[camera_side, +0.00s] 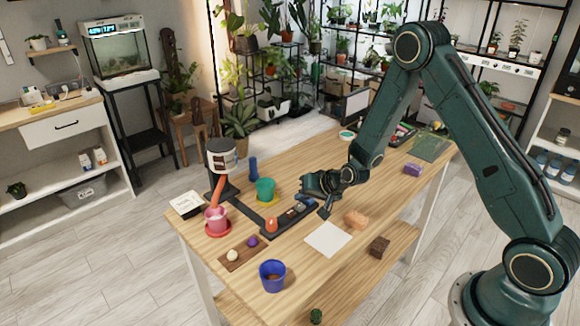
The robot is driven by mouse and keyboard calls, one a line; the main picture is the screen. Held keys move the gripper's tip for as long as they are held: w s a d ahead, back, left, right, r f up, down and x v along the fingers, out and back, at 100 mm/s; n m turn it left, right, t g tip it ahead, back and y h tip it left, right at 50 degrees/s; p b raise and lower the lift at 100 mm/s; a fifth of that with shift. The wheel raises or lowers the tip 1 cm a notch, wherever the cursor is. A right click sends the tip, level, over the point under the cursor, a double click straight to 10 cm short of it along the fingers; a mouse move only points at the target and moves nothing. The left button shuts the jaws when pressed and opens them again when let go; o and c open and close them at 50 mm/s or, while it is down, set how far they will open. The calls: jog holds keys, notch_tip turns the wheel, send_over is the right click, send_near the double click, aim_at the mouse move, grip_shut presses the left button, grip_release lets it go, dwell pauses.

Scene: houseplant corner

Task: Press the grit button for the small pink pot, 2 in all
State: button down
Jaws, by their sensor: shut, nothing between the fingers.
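The small pink pot (214,213) stands upright on a red saucer (218,234) at the table's left. A white drum dispenser (220,146) stands behind it on a dark post, with an orange-pink chute slanting down toward the pot. A dark button bar (283,226) runs from the dispenser's foot across the table. It carries an orange button (271,225), small dark and pale ones in the middle, and a blue one (306,201). Their labels are too small to read.
A teal pot (265,189) on a yellow saucer and a blue cylinder (253,169) stand behind the bar.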

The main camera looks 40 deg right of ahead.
aim_at(303, 207)
jog(key=shift+r, duration=2.5)
jog(key=shift+r, duration=0.1)
dwell(0.9)
notch_tip(303, 207, up, 4)
jog(key=shift+f, duration=0.2)
jog(key=shift+f, duration=0.1)
dwell(0.4)
jog(key=shift+f, duration=4.3)
jog(key=shift+f, duration=0.45)
